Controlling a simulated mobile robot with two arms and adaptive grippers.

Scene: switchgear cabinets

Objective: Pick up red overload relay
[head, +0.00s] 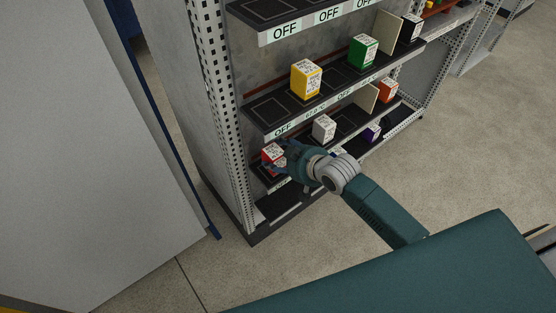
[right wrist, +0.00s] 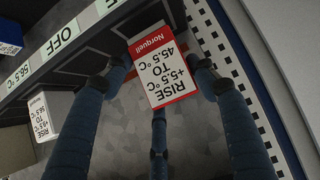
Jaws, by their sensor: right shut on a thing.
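The red overload relay (head: 271,155) is a small box with a white label, at the left end of a lower shelf in the head view. In the right wrist view the relay (right wrist: 163,70) shows its white label with a red band, between my fingers. My right gripper (head: 279,156) reaches in from the front right and partly hides the relay. In the right wrist view the gripper (right wrist: 160,78) is shut on the relay, with fingers on both sides. Whether the relay still touches the shelf cannot be told. My left gripper is not in view.
A white box (head: 323,128) stands on the same shelf to the right. Yellow (head: 306,79) and green (head: 363,51) boxes stand on the shelf above. A perforated upright (head: 225,110) is close on the left. Open floor (head: 440,150) lies to the right.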

